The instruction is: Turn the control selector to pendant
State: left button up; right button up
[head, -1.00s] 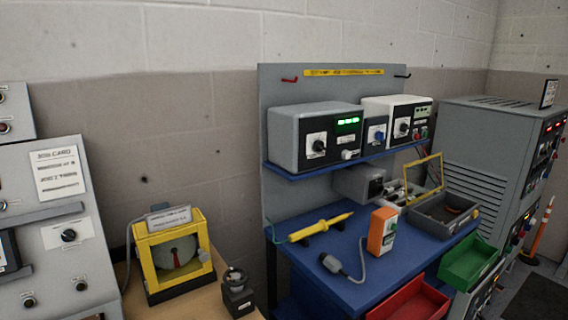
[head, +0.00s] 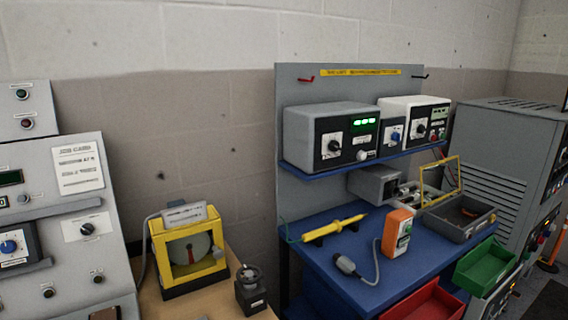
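Several knobs could be the control selector, and their labels are too small to read. On the grey sloped console at the left, a black knob (head: 88,229) sits on a white plate, and a blue knob (head: 9,246) sits on a dark unit near the left edge. The shelf's grey box has a dark knob (head: 334,145) beside a green display, and the white box has another dark knob (head: 421,131). An orange and grey handheld unit (head: 397,232) stands on the blue bench. Neither of my grippers is in view.
A job card (head: 78,169) is on the console. A yellow-framed gauge (head: 187,250) and a small dark device (head: 251,290) stand on the wooden table. The blue bench (head: 340,260) holds a yellow probe (head: 335,229). Green (head: 484,264) and red (head: 425,302) bins are at its front.

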aim_at(87, 228)
jog(key=u, duration=2)
jog(key=i+j+z, duration=0.2)
jog(key=j, duration=0.25)
jog(key=j+z, duration=0.2)
jog(key=j, duration=0.25)
